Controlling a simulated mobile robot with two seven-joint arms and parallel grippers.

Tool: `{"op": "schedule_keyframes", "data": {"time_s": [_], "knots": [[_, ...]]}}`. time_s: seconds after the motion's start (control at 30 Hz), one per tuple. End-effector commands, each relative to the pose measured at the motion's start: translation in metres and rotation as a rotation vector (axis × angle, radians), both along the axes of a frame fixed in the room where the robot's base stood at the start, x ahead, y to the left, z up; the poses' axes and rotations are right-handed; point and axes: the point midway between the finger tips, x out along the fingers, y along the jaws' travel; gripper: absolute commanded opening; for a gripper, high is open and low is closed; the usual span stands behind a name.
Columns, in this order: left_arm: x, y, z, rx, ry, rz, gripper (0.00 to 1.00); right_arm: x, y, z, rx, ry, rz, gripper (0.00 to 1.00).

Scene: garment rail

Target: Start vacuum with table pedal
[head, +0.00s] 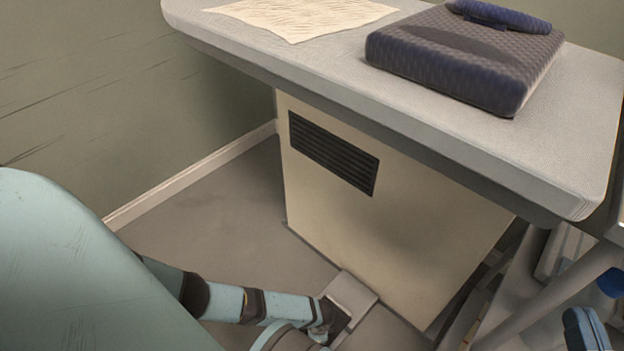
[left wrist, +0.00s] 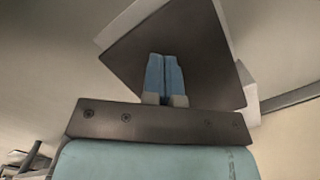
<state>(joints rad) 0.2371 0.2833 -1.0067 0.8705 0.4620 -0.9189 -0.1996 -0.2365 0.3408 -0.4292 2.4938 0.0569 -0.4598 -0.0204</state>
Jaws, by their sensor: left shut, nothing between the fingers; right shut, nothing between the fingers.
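The pedal, a low block with a light housing (head: 352,291) and a dark top plate, sits on the floor by the cabinet under the table. My left arm reaches down to it from the left; its wrist hides part of the plate and the left fingers. In the left wrist view my left gripper (left wrist: 163,62) is shut and empty, its blue fingers in front of the dark plate (left wrist: 205,55) with light edges. I cannot tell whether they touch it.
The grey tabletop (head: 500,150) overhangs the cabinet (head: 385,225), which has a dark vent (head: 332,152). A folded dark garment (head: 465,55) and a cream cloth (head: 300,15) lie on top. Pale frame bars stand at right. The floor (head: 225,215) left of the cabinet is clear.

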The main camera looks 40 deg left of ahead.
Motion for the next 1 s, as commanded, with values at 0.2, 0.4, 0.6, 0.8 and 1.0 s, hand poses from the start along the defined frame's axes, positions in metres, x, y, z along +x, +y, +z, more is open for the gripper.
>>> {"op": "schedule_keyframes", "data": {"time_s": [0.2,0.4,0.6,0.8,1.0], "knots": [[-0.001,0.0,-0.012,0.001,0.002,-0.001,0.0,0.0,0.0,-0.001,0.0,0.002,0.0,0.0],[0.006,-0.011,-0.009,-0.004,0.001,-0.001,0.0,0.0,0.0,0.0,0.0,0.002,0.0,0.0],[0.021,-0.028,-0.001,-0.005,-0.002,-0.001,0.0,0.0,0.0,0.0,0.0,0.002,0.0,0.0],[0.021,-0.029,-0.002,-0.007,-0.003,-0.002,0.0,0.0,0.0,0.0,0.001,0.003,-0.001,0.0],[0.021,-0.028,0.003,-0.007,-0.004,-0.002,0.0,0.001,0.0,0.005,0.002,0.001,-0.003,0.0]]}}
